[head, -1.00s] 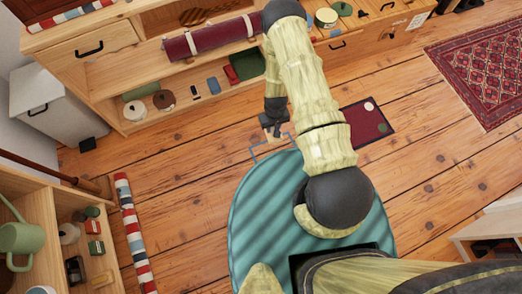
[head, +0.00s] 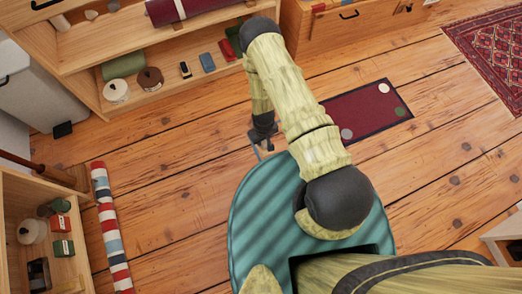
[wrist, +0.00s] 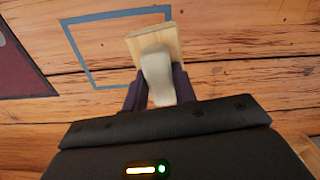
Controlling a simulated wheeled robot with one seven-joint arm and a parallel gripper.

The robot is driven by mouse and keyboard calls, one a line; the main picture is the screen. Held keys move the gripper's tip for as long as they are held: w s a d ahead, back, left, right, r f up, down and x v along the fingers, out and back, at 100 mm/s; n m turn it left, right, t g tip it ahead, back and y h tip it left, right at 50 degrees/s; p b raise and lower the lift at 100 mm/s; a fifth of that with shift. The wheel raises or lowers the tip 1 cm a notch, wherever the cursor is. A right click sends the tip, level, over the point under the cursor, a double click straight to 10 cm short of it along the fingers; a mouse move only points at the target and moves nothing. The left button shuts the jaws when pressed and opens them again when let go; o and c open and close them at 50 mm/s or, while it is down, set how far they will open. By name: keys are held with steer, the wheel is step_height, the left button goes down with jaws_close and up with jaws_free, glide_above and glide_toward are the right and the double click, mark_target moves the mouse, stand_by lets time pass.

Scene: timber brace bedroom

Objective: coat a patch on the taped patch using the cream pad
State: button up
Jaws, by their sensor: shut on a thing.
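My gripper (wrist: 158,92) is shut on the cream pad (wrist: 157,72), a pale rounded grip on a flat wooden block. The block overlaps the top right part of the taped patch (wrist: 92,79), a blue-grey tape outline on the plank floor in the wrist view. I cannot tell whether the block touches the floor. In the head view my gripper (head: 262,136) hangs low just past the teal striped body top, which hides most of the patch. A small piece of tape shows beside the gripper.
A dark red mat (head: 365,118) with several small discs lies right of my gripper. A low wooden shelf (head: 170,97) holds jars and small boxes ahead. A striped roll (head: 110,225) lies at left by another shelf (head: 15,202). Bare floor lies between.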

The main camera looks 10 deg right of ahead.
steer(key=shift+n, duration=0.3)
steer(key=f+b, duration=0.1)
steer(key=f, duration=0.1)
steer(key=f+b, duration=0.1)
steer(key=a+f+b, duration=0.1)
steer(key=f, duration=0.1)
steer(key=shift+s+f, duration=0.35)
steer(key=shift+s, duration=0.05)
